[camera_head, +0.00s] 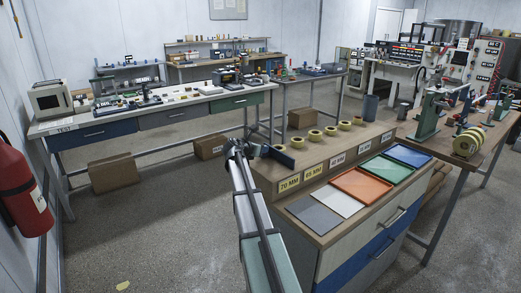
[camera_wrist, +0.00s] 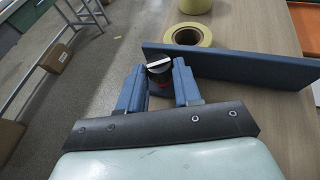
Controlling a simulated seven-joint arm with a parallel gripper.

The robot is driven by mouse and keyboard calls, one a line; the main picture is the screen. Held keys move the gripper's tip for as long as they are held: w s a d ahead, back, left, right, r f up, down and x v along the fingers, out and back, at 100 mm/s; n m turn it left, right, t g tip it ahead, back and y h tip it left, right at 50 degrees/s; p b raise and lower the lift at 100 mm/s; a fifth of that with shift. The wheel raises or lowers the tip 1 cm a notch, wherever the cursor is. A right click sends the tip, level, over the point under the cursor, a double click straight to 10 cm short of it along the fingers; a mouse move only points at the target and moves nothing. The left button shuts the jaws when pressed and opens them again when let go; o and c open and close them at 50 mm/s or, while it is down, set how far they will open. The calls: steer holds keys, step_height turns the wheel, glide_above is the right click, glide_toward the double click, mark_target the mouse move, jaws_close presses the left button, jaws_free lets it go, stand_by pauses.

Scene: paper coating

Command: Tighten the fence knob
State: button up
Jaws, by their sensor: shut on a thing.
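The fence knob (camera_wrist: 159,65) is black with a white line across its top and a bit of red at its base. It sits between the two blue fingers of my gripper (camera_wrist: 157,76), which is shut on it. The blue fence (camera_wrist: 235,68) is an upright plate just beyond the knob, and its slanting top edge runs to the right. In the head view my gripper (camera_head: 240,149) is at the left end of the wooden-topped cabinet, beside the blue fence (camera_head: 278,156). The knob is too small to make out clearly there.
A yellow roll (camera_wrist: 188,36) stands just behind the fence. Several rolls line the cabinet's raised back, above size labels (camera_head: 289,183). Coloured trays (camera_head: 362,187) lie to the right. Open floor (camera_head: 150,220) is on the left, with a cardboard box (camera_head: 110,172) under a bench.

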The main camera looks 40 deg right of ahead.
steer(key=m+g, duration=0.1)
steer(key=w+m+g+h, duration=0.1)
steer(key=m+g, duration=0.1)
steer(key=shift+w, duration=0.1)
steer(key=m+g, duration=0.1)
steer(key=g, duration=0.1)
steer(key=m+g, duration=0.2)
steer(key=shift+w, duration=0.3)
steer(key=shift+m+g+y, duration=0.4)
steer(key=shift+m+g, duration=0.3)
steer(key=shift+g, duration=0.1)
steer(key=o, duration=1)
steer(key=shift+o, duration=0.2)
steer(key=v, duration=1.3)
steer(key=shift+w+a, duration=0.15)
steer(key=shift+a, duration=0.2)
steer(key=shift+r+m, duration=0.1)
steer(key=shift+m, duration=0.2)
